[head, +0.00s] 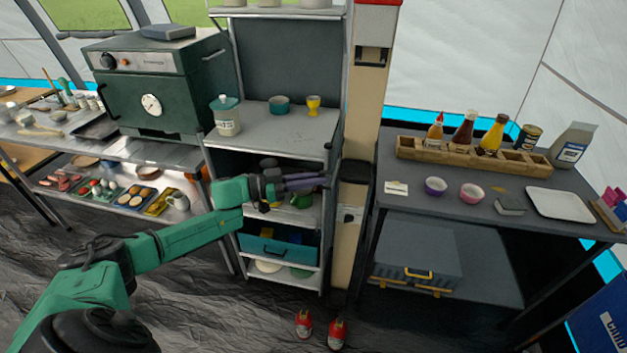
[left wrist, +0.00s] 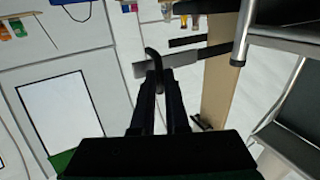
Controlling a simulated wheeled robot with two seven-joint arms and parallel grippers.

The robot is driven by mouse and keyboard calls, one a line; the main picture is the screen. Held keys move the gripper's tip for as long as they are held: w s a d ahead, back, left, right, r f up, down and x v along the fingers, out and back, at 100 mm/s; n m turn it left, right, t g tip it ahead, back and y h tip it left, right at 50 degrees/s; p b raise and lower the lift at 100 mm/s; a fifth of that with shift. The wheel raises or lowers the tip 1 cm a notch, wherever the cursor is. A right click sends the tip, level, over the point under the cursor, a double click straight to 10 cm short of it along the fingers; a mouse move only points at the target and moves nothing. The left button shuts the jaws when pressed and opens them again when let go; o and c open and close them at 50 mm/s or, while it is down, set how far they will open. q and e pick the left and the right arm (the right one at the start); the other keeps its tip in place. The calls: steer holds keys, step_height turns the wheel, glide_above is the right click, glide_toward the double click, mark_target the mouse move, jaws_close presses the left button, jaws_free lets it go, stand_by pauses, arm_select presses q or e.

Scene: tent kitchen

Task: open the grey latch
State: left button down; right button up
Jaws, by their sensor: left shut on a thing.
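My left gripper (left wrist: 158,84) is shut on this end of the latch. In the head view my left gripper (head: 318,181) reaches past the front of the shelf to the beige post. The latch cannot be made out clearly there, and the fingertips partly cover that spot. My right gripper is in neither view.
The beige post (head: 343,264) stands between the metal shelf (head: 262,150) and the dark table (head: 450,200). A teal drawer (head: 275,252) sits low in the shelf, below my arm. Red-and-white shoes (head: 320,328) stand on the floor in front of the post.

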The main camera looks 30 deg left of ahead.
arm_select(q)
steer(key=shift+w+a+r, duration=0.1)
steer(key=shift+w+r, duration=0.05)
steer(key=shift+r, duration=0.15)
steer(key=c, duration=0.9)
jaws_free()
steer(key=shift+w, duration=0.1)
steer(key=v, duration=1.4)
steer(key=shift+f, duration=0.35)
